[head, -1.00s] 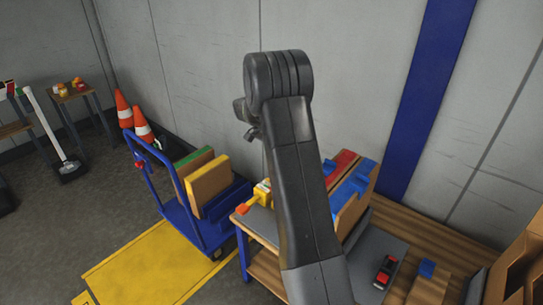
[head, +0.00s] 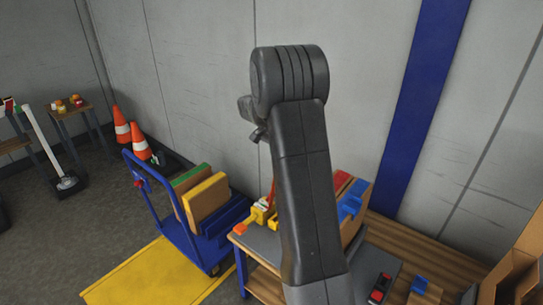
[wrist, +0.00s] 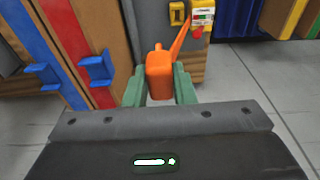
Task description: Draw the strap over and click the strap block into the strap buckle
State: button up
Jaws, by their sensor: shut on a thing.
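My gripper (wrist: 160,88), with green fingertips, is shut on the orange strap block (wrist: 159,72) in the wrist view. The orange strap (wrist: 181,42) slants from the block up right to a small white, green and red fitting (wrist: 203,15). A yellow bracket (wrist: 178,13) stands just left of that fitting; I cannot tell if it is the strap buckle. In the head view my arm hides the gripper and block. A raised piece of the orange strap (head: 271,194) shows left of the arm, above the yellow fittings (head: 258,215) on the grey-topped bench.
Brown panels with a blue bracket (wrist: 97,69) and red and blue stripes stand left in the wrist view. A blue trolley (head: 190,225) carrying boards stands left of the bench. A red-black item (head: 380,288) and blue block (head: 419,285) lie right of my arm.

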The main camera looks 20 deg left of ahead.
jog(key=s+d+b, duration=0.2)
jog(key=s+d, duration=0.2)
jog(key=d, duration=1)
jog(key=s+d+b, duration=0.2)
jog(key=s+d, duration=0.2)
jog(key=d, duration=1.1)
jog(key=s+d+b, duration=0.2)
jog(key=s+d, duration=0.2)
jog(key=d, duration=1)
jog(key=w+f+b, duration=0.2)
jog(key=f+b, duration=0.5)
jog(key=f, duration=0.4)
jog(key=w+d+f+b, duration=0.1)
jog(key=w+f+b, duration=0.1)
jog(key=f+b, duration=0.6)
jog(key=w+f+b, duration=0.2)
jog(key=f+b, duration=0.6)
jog(key=f, duration=0.8)
jog(key=shift+w+d+f, duration=0.15)
jog(key=shift+w+d, duration=0.05)
jog(key=shift+d, duration=0.2)
jog(key=shift+f+b, duration=0.5)
jog(key=shift+f, duration=0.15)
jog(key=shift+s+f+b, duration=0.1)
jog(key=shift+f+b, duration=0.25)
jog(key=shift+f, duration=0.25)
